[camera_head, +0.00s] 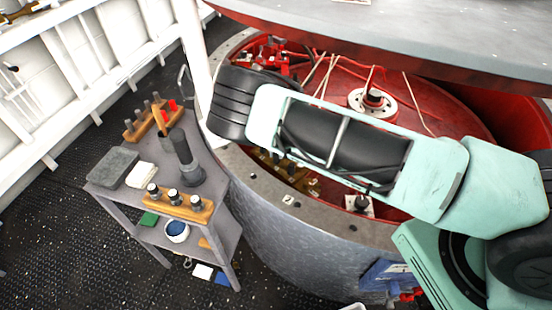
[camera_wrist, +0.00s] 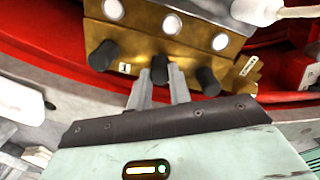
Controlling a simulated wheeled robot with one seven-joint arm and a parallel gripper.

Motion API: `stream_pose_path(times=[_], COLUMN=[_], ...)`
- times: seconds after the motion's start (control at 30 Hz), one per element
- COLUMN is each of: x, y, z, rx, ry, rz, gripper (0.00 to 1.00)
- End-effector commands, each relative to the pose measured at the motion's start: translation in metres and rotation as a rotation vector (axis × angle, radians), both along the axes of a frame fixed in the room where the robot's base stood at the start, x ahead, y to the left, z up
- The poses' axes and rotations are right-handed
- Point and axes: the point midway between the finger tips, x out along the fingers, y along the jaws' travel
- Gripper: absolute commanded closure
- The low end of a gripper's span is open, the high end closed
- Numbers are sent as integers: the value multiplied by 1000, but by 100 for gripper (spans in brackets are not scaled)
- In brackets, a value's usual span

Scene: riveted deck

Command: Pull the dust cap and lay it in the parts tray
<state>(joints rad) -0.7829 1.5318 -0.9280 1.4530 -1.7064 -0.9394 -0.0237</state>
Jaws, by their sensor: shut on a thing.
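A brass block (camera_wrist: 150,45) carries three black dust caps along its near edge in the wrist view. My gripper (camera_wrist: 159,82) is closed around the middle black cap (camera_wrist: 160,66), which still sits against the block's edge. The other caps, left (camera_wrist: 103,55) and right (camera_wrist: 206,80), stand apart from the fingers. In the head view only part of the brass block (camera_head: 299,177) shows below my arm, and my gripper is hidden. A grey flat item (camera_head: 113,167) on the cart top could be the parts tray; I cannot tell for sure.
A grey cart (camera_head: 205,188) holds wooden racks (camera_head: 180,206), a dark upright tool (camera_head: 183,155) and a white cloth (camera_head: 141,175). A blue-filled bowl (camera_head: 177,231) is on its lower shelf. The round grey wall (camera_head: 270,235) stands between cart and block. Cords hang inside the red well.

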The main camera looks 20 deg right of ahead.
Motion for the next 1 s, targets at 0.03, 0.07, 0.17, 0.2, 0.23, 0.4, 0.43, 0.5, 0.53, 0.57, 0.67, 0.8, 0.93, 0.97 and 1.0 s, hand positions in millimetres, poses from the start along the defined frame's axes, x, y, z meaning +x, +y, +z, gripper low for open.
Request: stream_pose_path(times=[0.03,0.07,0.17,0.2,0.23,0.4,0.43,0.5,0.53,0.57,0.67,0.8,0.93,0.97,1.0], x=[0,0,0,0,0,0,0,0,0,0,0,0,0,0,0], y=[0,0,0,0,0,0,0,0,0,0,0,0,0,0,0], z=[0,0,2,3,4,10,11,14,15,16,19,24,28,29,30], rx=[0,0,0,0,0,1,1,1,1,1,0,0,0,0,0], ry=[0,0,0,0,0,-1,-1,-1,-1,-1,0,0,0,0,0], rz=[0,0,0,0,0,0,0,0,0,0,0,0,0,0,0], gripper=[100,100,100,100,100,100,100,100,100,100,100,100,100,100,100])
